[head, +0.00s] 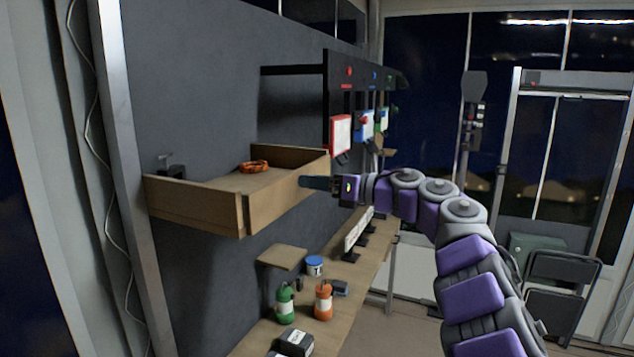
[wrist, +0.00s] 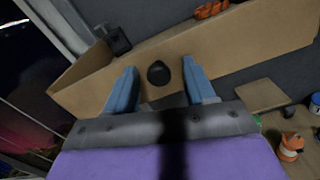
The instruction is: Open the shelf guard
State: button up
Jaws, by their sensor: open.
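The shelf guard (head: 290,189) is a brown board along the front of the wall shelf. In the wrist view the brown board (wrist: 235,50) fills the upper part, with a round black knob (wrist: 158,73) on it. My gripper (head: 318,183) is at the board's right part in the head view. In the wrist view my gripper (wrist: 160,90) is open, with one blue finger on each side of the knob. I cannot tell whether the fingers touch the knob or board. The knob is hidden in the head view.
An orange coiled item (head: 254,166) and a dark clamp-like object (head: 172,170) are on the shelf. Below, a bench (head: 262,340) holds green (head: 285,303) and orange (head: 323,300) bottles and a blue-white tub (head: 314,266). A panel (head: 327,100) hangs beyond the shelf.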

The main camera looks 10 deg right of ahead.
grip_shut()
dwell(0.4)
